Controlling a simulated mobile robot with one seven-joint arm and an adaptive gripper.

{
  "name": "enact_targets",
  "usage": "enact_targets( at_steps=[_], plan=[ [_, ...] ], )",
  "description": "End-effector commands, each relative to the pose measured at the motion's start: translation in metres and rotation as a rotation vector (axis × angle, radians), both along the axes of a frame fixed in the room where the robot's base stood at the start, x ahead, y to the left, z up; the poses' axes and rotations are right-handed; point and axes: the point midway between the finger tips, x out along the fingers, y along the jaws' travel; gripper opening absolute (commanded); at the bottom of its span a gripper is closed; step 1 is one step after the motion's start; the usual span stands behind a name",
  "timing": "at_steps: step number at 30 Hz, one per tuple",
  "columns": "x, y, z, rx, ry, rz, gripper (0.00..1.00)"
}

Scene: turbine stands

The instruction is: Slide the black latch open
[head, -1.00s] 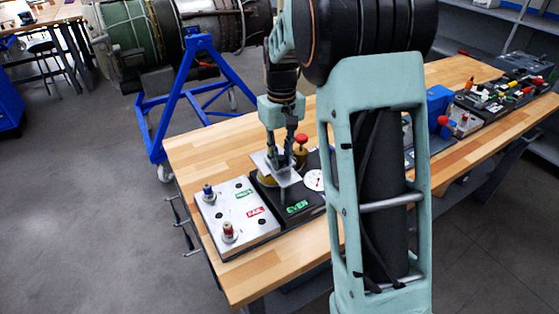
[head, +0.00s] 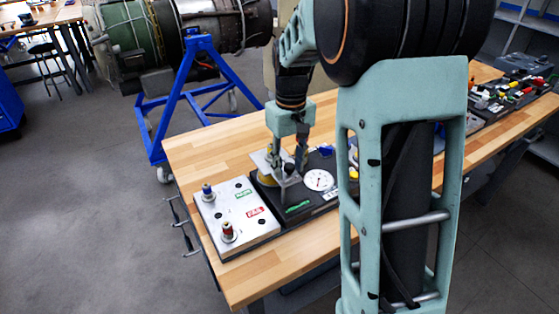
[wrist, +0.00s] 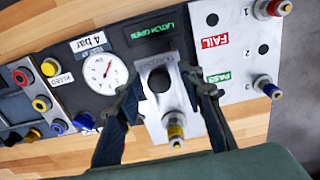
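The black latch knob (wrist: 158,80) stands on a silver plate (wrist: 172,103) in the wrist view. In the head view the knob (head: 288,168) is partly hidden by my gripper. My gripper (wrist: 162,82) has its two fingers apart, one on each side of the knob, with a visible gap to it in the wrist view. It also shows in the head view (head: 289,162), low over the plate. A dark display (wrist: 155,38) beside the knob reads "LATCH OPEN" in green.
A PASS/FAIL panel (head: 238,215) with blue and red fittings stands near the bench's end. Free wooden bench top (head: 215,145) lies behind.

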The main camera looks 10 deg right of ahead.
Motion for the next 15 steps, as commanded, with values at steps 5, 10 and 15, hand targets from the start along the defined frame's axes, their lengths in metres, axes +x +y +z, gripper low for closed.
enact_targets(
  at_steps=[5,10,15],
  plan=[
    [0.0003,-0.0001,0.0001,0.0,0.0,0.0,0.4],
    [0.0004,-0.0002,0.0001,0.0,0.0,0.0,0.45],
    [0.0004,-0.0002,0.0002,0.0,0.0,0.0,0.45]
  ],
)
